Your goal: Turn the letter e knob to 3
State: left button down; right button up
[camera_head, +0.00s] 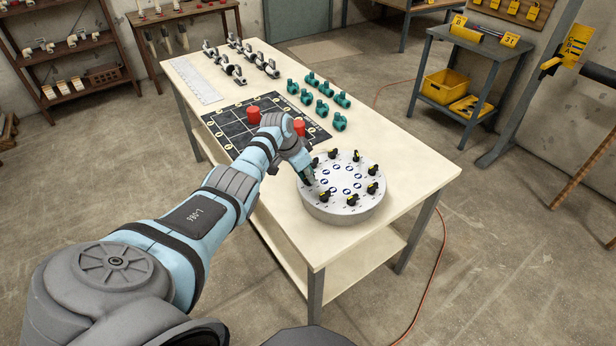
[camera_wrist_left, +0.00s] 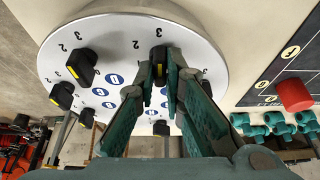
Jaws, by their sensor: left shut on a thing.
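A round white panel (camera_head: 345,214) stands on the table, with several black knobs around its top, numbers by them and blue letter discs inside the ring. It also shows in the left wrist view (camera_wrist_left: 205,48). My left gripper (camera_head: 309,177) is at the panel's left edge. In the left wrist view the two green fingers (camera_wrist_left: 160,72) are shut on a black knob (camera_wrist_left: 158,54) with a yellow mark. I cannot read its letter, which the fingers partly hide. Another knob (camera_wrist_left: 82,66) is to its left. My right gripper is not in view.
A dark grid board (camera_head: 225,127) with red cylinders (camera_head: 253,115) lies behind the panel. Several teal pipe fittings (camera_head: 340,121) stand on the table's far right part. Bare tabletop (camera_head: 415,170) lies to the panel's right.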

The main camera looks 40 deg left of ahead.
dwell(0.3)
pick_arm(q)
jog(key=c, duration=1.7)
grip_release()
jog(key=v, duration=1.2)
jog(key=shift+r, duration=0.1)
